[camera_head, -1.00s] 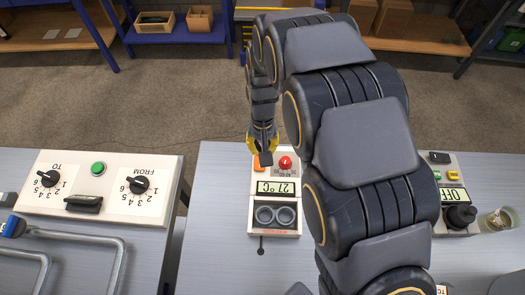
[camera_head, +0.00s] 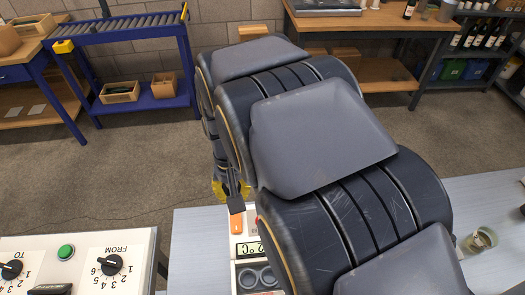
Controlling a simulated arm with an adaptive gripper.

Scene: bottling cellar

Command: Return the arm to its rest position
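My arm (camera_head: 325,130) fills the middle of the head view, large and close, reaching away from the camera and then down. My gripper (camera_head: 236,205), with yellow parts and dark fingertips, hangs at the far edge of the grey table. It appears just above or in front of the orange switch (camera_head: 237,222) on a white device (camera_head: 246,236); contact cannot be told. Nothing is seen in the gripper, and its finger gap is not visible. My arm covers the right side of the device, including part of its display.
A white panel with two dials (camera_head: 81,248) and a green button (camera_head: 66,252) stands at lower left. A small glass container (camera_head: 481,240) stands on the grey table (camera_head: 198,240) at right. Beyond lie open floor, a blue roller rack (camera_head: 120,30) and a wooden bench (camera_head: 385,20).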

